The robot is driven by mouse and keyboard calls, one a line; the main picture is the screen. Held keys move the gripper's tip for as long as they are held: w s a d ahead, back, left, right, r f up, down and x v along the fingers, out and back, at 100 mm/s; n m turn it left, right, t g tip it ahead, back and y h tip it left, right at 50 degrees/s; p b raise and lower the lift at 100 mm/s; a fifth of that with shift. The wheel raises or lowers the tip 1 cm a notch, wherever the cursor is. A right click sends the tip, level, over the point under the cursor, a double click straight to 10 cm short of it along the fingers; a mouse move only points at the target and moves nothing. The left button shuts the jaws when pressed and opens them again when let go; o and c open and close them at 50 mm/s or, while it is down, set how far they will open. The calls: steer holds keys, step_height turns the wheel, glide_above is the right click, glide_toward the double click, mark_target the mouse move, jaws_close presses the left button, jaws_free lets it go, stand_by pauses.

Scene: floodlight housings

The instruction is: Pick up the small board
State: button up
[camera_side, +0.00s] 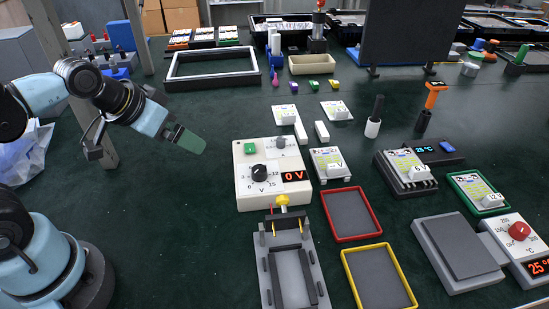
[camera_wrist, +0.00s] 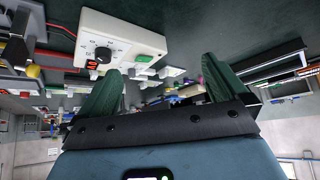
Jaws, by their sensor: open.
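Several white boards with yellow-green tops lie on the dark table in the side view. Two smaller-looking boards are at the back, one left (camera_side: 285,113) and one right (camera_side: 336,110). Another board (camera_side: 328,163) lies beside the power supply, one (camera_side: 404,163) sits on a black finned heat sink, and one (camera_side: 477,188) is in a green-rimmed tray. I cannot tell for certain which is the small board. My gripper (camera_side: 187,138) is above the table, left of the power supply and apart from every board. In the wrist view its green fingers (camera_wrist: 162,68) are spread with nothing held between them.
The power supply (camera_side: 272,174) reads 0 V. In front are a grey fixture (camera_side: 290,285), a red-rimmed tray (camera_side: 351,214) and a yellow-rimmed tray (camera_side: 379,277). A hotplate (camera_side: 458,255) stands at right. The table left of the supply is clear.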

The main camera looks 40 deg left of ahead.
steer(key=m+y, duration=0.8)
steer(key=m, duration=1.4)
glide_above(337, 172)
steer(key=s, duration=0.5)
step_height(337, 172, down, 3)
steer(key=s+d+f+m, duration=0.1)
steer(key=d, duration=0.1)
steer(key=s+d+f+m+t+y, duration=0.1)
steer(key=d+f+m, duration=0.1)
steer(key=d, duration=0.1)
steer(key=s+d+f+m+t, duration=0.1)
steer(key=d+f+m, duration=0.1)
steer(key=d, duration=0.1)
steer(key=shift+d, duration=0.1)
steer(key=shift+y, duration=0.3)
steer(key=x, duration=0.6)
steer(key=shift+w+a+f, duration=0.2)
steer(key=shift+w, duration=0.05)
steer(key=shift+f+x, duration=0.2)
steer(key=shift+x, duration=2.4)
steer(key=shift+s, duration=0.1)
steer(key=c, duration=1)
